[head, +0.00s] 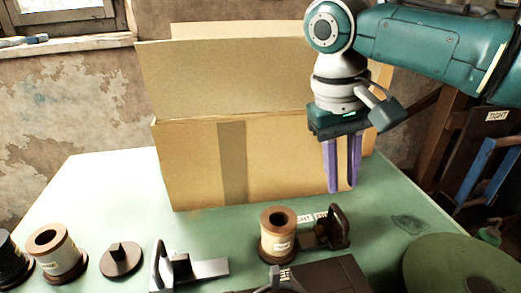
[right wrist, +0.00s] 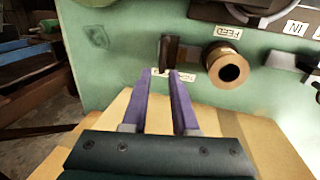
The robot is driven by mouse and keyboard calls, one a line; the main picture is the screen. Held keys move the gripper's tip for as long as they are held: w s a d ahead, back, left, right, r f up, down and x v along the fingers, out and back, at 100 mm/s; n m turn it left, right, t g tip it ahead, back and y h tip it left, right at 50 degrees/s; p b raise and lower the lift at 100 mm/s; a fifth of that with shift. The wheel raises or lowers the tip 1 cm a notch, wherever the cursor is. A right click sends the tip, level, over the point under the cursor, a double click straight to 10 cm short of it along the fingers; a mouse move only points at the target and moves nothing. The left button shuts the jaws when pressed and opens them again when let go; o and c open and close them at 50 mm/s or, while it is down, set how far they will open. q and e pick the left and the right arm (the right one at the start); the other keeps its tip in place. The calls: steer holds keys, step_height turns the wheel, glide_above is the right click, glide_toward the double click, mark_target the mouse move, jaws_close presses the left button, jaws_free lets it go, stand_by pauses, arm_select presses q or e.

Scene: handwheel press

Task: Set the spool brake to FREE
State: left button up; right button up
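The likely spool brake is a dark bracket with an upright black lever (head: 340,222), just right of a brown spool (head: 278,245) on the green table. White labels (head: 304,219) lie behind it, too small to read surely. In the right wrist view the lever (right wrist: 170,52) stands beyond the fingertips, beside the spool's brown ring (right wrist: 228,67). I cannot tell its setting. My right gripper (head: 342,190) points down in front of the cardboard box, above and behind the lever. Its purple fingers (right wrist: 160,72) are apart with nothing between them. My left gripper is not in view.
A big open cardboard box (head: 190,165) stands at the table's back. Another spool (head: 58,255), a round dark knob piece (head: 121,260) and a metal bracket (head: 200,268) stand at front left. A green disc (head: 465,262) is at front right. The left middle of the table is clear.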

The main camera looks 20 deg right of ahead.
steer(key=shift+a+r, duration=0.2)
steer(key=shift+r, duration=0.65)
steer(key=shift+a+r, duration=0.15)
steer(key=shift+r, duration=0.7)
